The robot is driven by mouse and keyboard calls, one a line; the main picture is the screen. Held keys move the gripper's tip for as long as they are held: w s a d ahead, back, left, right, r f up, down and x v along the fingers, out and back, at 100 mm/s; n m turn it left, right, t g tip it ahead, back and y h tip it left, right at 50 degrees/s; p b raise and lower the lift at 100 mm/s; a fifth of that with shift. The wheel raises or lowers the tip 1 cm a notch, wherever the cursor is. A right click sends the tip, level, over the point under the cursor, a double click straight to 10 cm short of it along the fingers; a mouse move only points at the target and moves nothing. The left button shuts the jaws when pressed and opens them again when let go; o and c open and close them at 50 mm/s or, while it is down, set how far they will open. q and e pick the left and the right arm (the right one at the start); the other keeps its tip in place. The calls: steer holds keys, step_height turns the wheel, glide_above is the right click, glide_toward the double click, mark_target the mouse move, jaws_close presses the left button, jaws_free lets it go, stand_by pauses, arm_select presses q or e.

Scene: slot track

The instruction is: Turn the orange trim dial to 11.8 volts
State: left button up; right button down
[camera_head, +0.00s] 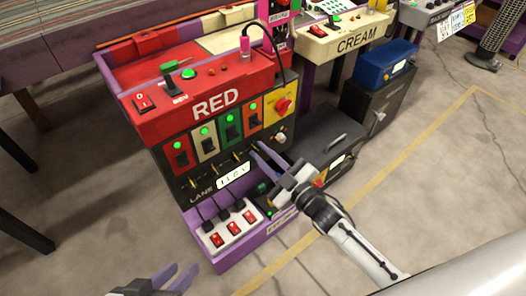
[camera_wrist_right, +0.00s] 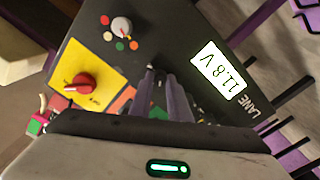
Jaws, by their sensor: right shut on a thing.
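The red lane cabinet (camera_head: 215,100) has a black front with a row of small dials below coloured switch plates. My right gripper (camera_head: 260,150) reaches this row near the orange switch plate (camera_head: 254,112). In the right wrist view its fingers (camera_wrist_right: 165,78) are close together on the orange trim dial, which they hide almost wholly. The white voltage display (camera_wrist_right: 218,70) reads 11.8 V in the right wrist view. The display also shows in the head view (camera_head: 233,176), too small to read surely. My left gripper (camera_head: 172,278) is open and empty at the bottom edge, away from the cabinet.
A red rotary switch on a yellow plate (camera_head: 281,105) and a small selector knob (camera_wrist_right: 121,25) sit near my right gripper. A purple tray with a white power strip (camera_head: 228,230) lies below. A dark box (camera_head: 325,137) stands to the right.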

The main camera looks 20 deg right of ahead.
steer(key=shift+a+n, duration=0.1)
steer(key=shift+n, duration=0.5)
arm_select(q)
steer(key=shift+a+f, duration=0.15)
steer(key=shift+f, duration=0.05)
arm_select(e)
steer(key=shift+n, duration=0.4)
steer(key=c, duration=1.7)
jaws_free()
arm_select(q)
steer(key=shift+r, duration=0.15)
arm_select(e)
steer(key=shift+o, duration=0.2)
steer(key=shift+s, duration=0.1)
